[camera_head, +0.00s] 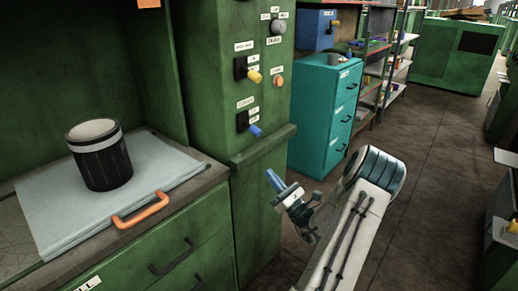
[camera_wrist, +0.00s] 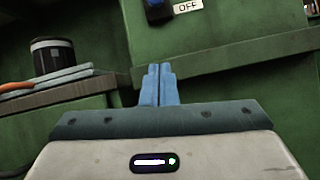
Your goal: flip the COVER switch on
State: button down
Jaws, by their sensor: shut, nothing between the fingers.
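A lever switch with a blue handle (camera_head: 255,131) sits on the front of the green cabinet, its handle pointing down to the right. A plate above it is too small to read for certain. In the wrist view the lower part of this switch (camera_wrist: 158,12) shows at the top edge, next to a label reading OFF (camera_wrist: 187,6). A second switch with a yellow handle (camera_head: 254,77) is above it. I cannot tell for certain which is labelled COVER. My gripper (camera_head: 272,177) is shut and empty, below and apart from the blue switch; its blue fingers show in the wrist view (camera_wrist: 160,72).
A ledge (camera_head: 264,145) juts from the cabinet below the switches. A round orange button (camera_head: 278,81) and a knob (camera_head: 278,27) are to their right. Left is a worktop with a dark canister (camera_head: 102,160) and an orange handle (camera_head: 141,211). A teal drawer cabinet (camera_head: 315,110) stands behind.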

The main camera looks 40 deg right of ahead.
aim_at(251, 128)
jog(key=w+r, duration=0.7)
jog(key=r, duration=0.2)
jog(key=shift+r, duration=0.15)
jog(key=shift+r, duration=0.15)
dwell(0.3)
jog(key=shift+s+r+g+p, duration=0.1)
jog(key=shift+s+g+p, duration=0.05)
jog(key=shift+g+p, duration=0.45)
